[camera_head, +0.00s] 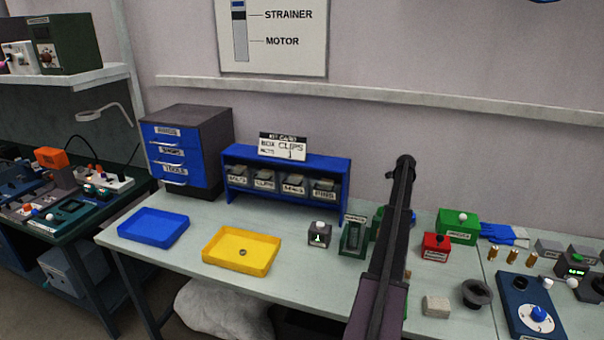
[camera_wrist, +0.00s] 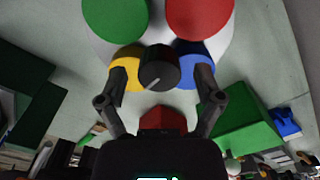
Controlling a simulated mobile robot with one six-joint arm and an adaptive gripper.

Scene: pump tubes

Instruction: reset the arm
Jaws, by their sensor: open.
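My gripper (camera_wrist: 160,78) shows in the wrist view with its two dark fingers spread wide and nothing held between them. A black knob (camera_wrist: 157,66) with a light pointer mark lies between the fingertips in the picture, with a gap on each side. It sits on a white panel (camera_wrist: 158,30) with green, red, yellow and blue discs. In the head view my arm (camera_head: 390,240) stands up in front of the right half of the bench. It hides part of the bench, and the gripper cannot be made out there.
On the bench (camera_head: 315,268) are a blue tray (camera_head: 153,228), a yellow tray (camera_head: 240,252) with a small ring, a blue drawer cabinet (camera_head: 182,155) and a blue bin rack (camera_head: 285,163). Right of my arm are a green box (camera_head: 457,226), a red box (camera_head: 435,247) and a blue dial unit (camera_head: 530,305).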

